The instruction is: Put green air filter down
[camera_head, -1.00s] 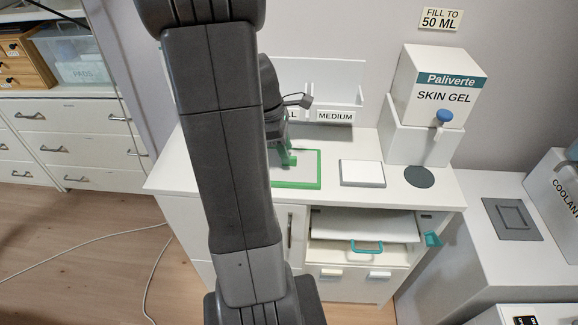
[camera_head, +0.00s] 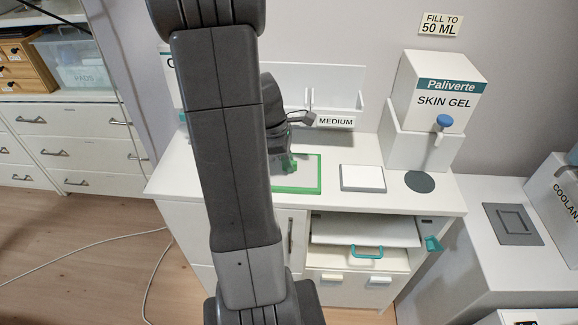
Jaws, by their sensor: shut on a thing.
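The green air filter (camera_head: 306,177) shows as a flat grey panel with a bright green rim. It appears to lie flat on the white cabinet top, but I cannot tell whether it fully rests there. Its left part is hidden behind my arm. My gripper (camera_head: 284,163) points down over the visible left part of the panel and is shut on a green upright part there, which looks like the filter's handle. The fingertips are small and partly hidden, so the exact grip is unclear.
A white pad (camera_head: 362,178) and a dark round disc (camera_head: 420,181) lie right of the filter. The skin gel dispenser (camera_head: 436,105) stands behind them. A white rack with a MEDIUM label (camera_head: 336,121) stands at the back. An open compartment (camera_head: 365,232) is below.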

